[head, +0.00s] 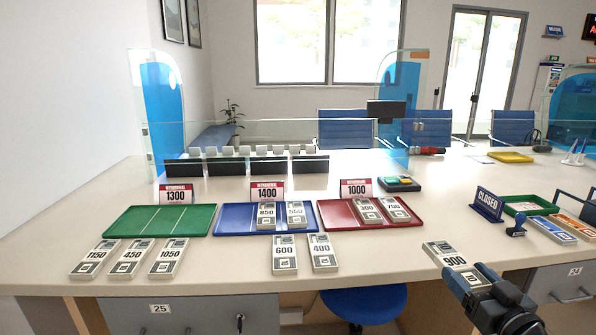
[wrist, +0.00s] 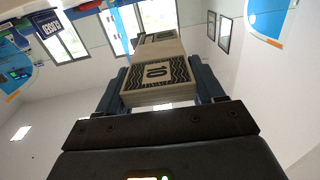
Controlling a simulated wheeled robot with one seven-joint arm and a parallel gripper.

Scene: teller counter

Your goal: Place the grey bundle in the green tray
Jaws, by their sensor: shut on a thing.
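My gripper (head: 463,276) is at the front right of the counter in the head view. It is shut on a grey bundle (head: 445,254) marked 900. In the wrist view the bundle (wrist: 158,82) sits between both fingers, with a patterned face marked 10. Several similar grey bundles lie in front of the trays, marked 1150, 450, 1050, 600 and 400.
The blue tray (head: 229,227) holds bundles 850 and 550. The red tray (head: 337,222) holds 300 and 700. Upright signs stand behind the trays. A CLOSED sign (head: 487,204), a stamp (head: 516,229) and a smaller green tray (head: 548,207) stand at right. Counter between red tray and CLOSED sign is clear.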

